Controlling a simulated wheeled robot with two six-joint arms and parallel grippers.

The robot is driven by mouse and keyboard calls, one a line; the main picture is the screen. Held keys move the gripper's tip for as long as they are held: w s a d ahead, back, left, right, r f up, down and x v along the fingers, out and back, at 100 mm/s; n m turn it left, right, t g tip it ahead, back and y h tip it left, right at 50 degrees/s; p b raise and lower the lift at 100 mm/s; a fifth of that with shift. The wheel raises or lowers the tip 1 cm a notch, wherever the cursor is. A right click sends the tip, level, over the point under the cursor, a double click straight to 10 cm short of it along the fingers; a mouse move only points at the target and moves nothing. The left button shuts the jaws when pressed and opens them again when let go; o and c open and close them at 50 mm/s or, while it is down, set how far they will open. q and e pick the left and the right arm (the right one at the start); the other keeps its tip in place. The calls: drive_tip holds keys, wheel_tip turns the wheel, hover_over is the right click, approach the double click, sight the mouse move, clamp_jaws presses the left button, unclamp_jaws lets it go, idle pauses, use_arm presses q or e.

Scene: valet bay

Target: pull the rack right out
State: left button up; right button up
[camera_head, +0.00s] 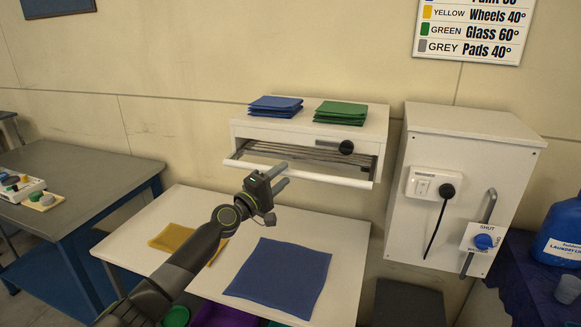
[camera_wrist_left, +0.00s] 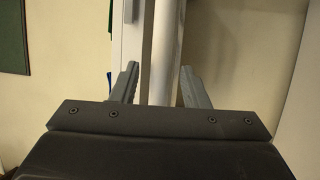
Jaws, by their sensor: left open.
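The rack (camera_head: 312,154) shows as grey metal rods inside a white wall cabinet (camera_head: 253,130). A white bar (camera_head: 330,179) runs along the rack's front, a little out from the cabinet opening. My left gripper (camera_head: 280,176) is open at the left-middle part of this bar. In the left wrist view the bar (camera_wrist_left: 164,45) runs upright in the picture between the two spread fingers, with gaps on both sides. The gripper hides part of the bar in the head view. My right gripper is not in view.
Folded blue cloths (camera_head: 275,107) and green cloths (camera_head: 340,112) lie on the cabinet top. Below, a white table (camera_head: 338,240) holds a yellow cloth (camera_head: 172,238) and a blue cloth (camera_head: 277,278). A white box with a handle (camera_head: 489,206) stands right.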

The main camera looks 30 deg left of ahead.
use_arm(q)
drive_tip(key=shift+x, duration=2.1)
clamp_jaws()
